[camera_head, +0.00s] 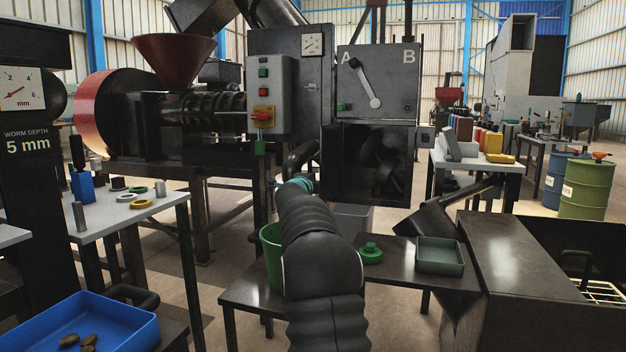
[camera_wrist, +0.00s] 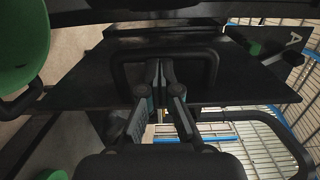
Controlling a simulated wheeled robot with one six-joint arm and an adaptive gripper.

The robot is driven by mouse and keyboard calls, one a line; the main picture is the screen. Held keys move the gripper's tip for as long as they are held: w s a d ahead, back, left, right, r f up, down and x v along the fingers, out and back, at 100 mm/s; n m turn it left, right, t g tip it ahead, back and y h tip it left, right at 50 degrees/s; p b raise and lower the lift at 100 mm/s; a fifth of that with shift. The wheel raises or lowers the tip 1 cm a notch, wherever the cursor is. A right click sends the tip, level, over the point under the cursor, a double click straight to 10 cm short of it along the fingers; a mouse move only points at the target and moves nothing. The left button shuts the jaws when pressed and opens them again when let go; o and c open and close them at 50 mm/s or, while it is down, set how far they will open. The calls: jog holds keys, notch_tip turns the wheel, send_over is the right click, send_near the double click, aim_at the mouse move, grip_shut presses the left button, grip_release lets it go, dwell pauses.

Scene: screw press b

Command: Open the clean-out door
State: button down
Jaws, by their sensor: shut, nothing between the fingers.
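The press's dark square housing (camera_head: 370,165) is below the panel marked A and B in the head view. Its front is open, and dark machine parts show inside. In the wrist view a dark flat panel (camera_wrist: 250,88), apparently the clean-out door, carries a black U-shaped handle (camera_wrist: 213,62). My gripper (camera_wrist: 160,72) is shut and empty, its tips within the handle's outline. I cannot tell whether they touch the handle or panel. In the head view my arm hides most of my gripper; a teal part of it (camera_head: 304,183) shows left of the housing.
A green bucket (camera_head: 270,252) stands left of my arm. A dark chute (camera_head: 425,225) and a large bin (camera_head: 510,250) occupy the right.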

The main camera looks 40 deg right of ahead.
jog(key=w+a+p, duration=0.1)
jog(key=w+a, duration=0.1)
jog(key=a, duration=0.6)
jog(key=shift+w+a, duration=0.3)
jog(key=shift+w, duration=0.05)
